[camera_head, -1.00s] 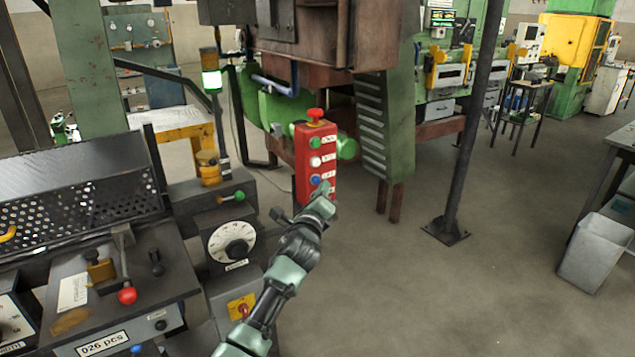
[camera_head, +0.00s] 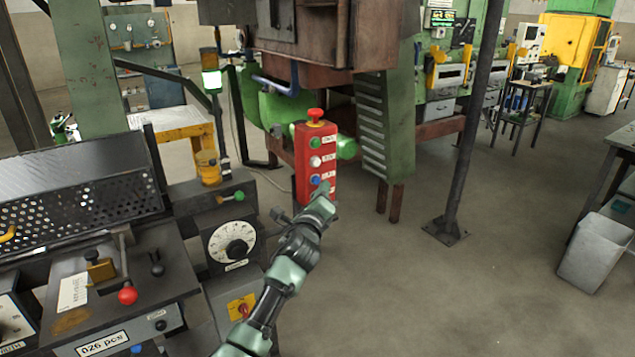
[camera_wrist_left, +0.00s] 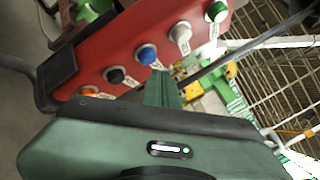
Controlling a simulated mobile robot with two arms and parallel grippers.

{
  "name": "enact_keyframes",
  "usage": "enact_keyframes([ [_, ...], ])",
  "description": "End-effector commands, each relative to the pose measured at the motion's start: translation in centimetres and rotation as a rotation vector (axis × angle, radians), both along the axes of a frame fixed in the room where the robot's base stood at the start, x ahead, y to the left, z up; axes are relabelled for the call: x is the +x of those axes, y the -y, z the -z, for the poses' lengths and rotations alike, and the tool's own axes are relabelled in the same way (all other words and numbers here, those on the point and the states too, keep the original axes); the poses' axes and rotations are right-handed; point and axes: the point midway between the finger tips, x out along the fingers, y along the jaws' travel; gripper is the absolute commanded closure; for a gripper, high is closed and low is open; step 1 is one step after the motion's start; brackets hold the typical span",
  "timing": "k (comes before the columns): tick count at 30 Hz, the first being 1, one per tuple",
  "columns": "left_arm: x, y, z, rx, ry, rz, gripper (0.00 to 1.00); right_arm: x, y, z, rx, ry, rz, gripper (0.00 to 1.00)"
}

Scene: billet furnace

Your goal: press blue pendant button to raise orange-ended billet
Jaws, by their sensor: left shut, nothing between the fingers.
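The red pendant (camera_head: 303,163) hangs upright in the head view, with a red mushroom knob on top and green, white and blue buttons down its front. The blue button (camera_head: 316,179) shows just above the tip of my left gripper (camera_head: 325,190), which is shut and empty. In the left wrist view the pendant (camera_wrist_left: 112,48) lies slanted, and the blue button (camera_wrist_left: 147,55) is right beside the shut fingers (camera_wrist_left: 162,88). Whether they touch it I cannot tell. A black and an orange button sit lower. My right gripper and the orange-ended billet are not in view.
A grey machine console (camera_head: 115,270) with a dial and a red-knobbed lever stands at the left. A dark post (camera_head: 463,150) stands right of the pendant. A grey bin (camera_head: 592,255) is at the right. The floor between post and bin is clear.

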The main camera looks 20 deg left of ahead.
Motion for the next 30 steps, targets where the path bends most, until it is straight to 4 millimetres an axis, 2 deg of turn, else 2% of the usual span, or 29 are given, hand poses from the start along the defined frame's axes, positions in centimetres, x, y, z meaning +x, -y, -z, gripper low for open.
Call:
enact_keyframes([
  [30,0.52,-0.68,-0.06,0.0,0.0,0.0,1.0,0.0,-0.18,0.08,0.002,0.001,0.001,0.25],
])
